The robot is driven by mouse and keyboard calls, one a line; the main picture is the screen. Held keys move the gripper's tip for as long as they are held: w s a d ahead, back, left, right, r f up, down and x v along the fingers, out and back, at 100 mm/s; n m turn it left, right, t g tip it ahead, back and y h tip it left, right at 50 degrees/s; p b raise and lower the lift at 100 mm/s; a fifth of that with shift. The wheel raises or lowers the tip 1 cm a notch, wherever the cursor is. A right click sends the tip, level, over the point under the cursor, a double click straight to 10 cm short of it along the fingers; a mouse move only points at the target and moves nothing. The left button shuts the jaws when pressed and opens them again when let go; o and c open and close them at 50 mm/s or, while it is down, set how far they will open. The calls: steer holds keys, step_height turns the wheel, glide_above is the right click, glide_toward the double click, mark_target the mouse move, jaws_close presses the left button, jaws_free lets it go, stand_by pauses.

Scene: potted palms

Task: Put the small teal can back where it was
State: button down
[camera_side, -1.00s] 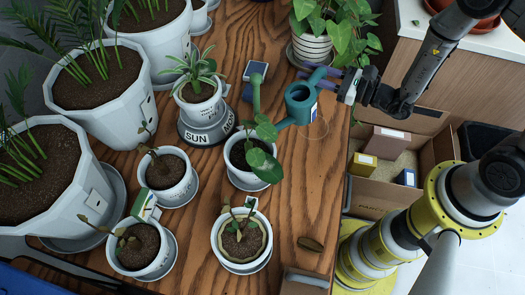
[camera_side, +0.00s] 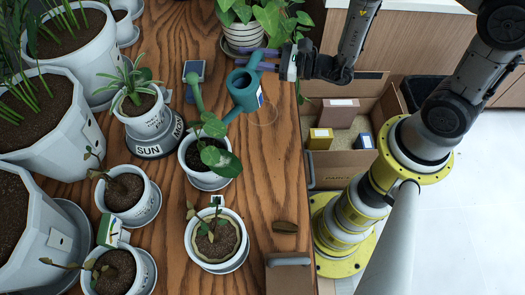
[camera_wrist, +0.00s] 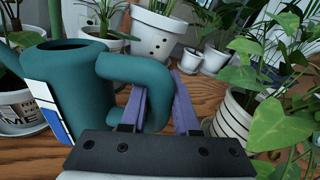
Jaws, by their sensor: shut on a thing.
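The small teal can (camera_side: 243,90) is a watering can with a spout, a loop handle and a white-and-blue label. It is over the wooden table's right part, next to a faint ring mark (camera_side: 264,112) on the wood. My gripper (camera_side: 268,59) is shut on the can's handle, with its purple fingers on either side of it. In the wrist view the teal can (camera_wrist: 75,80) looks upright, and its handle sits between the fingers (camera_wrist: 160,100). I cannot tell whether its base touches the table.
A leafy pot (camera_side: 208,160) stands close to the spout. A trailing plant in a striped pot (camera_side: 243,36) stands behind. An open cardboard box (camera_side: 340,170) is right of the table. Bare wood lies below the can.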

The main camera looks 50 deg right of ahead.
steer(key=s+d+f+n+g+y, duration=0.1)
steer(key=s+d+f+g+y, duration=0.25)
steer(key=s, duration=0.65)
steer(key=s+a+r+n+g+y, duration=0.1)
steer(key=s+r+g+y, duration=0.2)
steer(key=s, duration=1.1)
steer(key=shift+t+h, duration=0.25)
steer(key=shift+t, duration=0.5)
steer(key=w+a+f, duration=0.1)
steer(key=w+f, duration=0.1)
steer(key=w, duration=0.2)
steer(key=w+a+f, duration=0.2)
steer(key=w+f, duration=0.1)
steer(key=w, duration=0.1)
steer(key=w+a+f, duration=0.2)
steer(key=w+f, duration=0.1)
steer(key=w, duration=0.1)
steer(key=shift+w+a+f, duration=0.15)
steer(key=shift+w, duration=0.2)
steer(key=shift+w+a+f, duration=0.1)
steer(key=shift+w+f, duration=0.05)
steer(key=shift+f, duration=0.8)
steer(key=shift+w+f, duration=0.1)
steer(key=shift+f, duration=0.8)
steer(key=shift+f, duration=0.1)
steer(key=c, duration=0.7)
jaws_free()
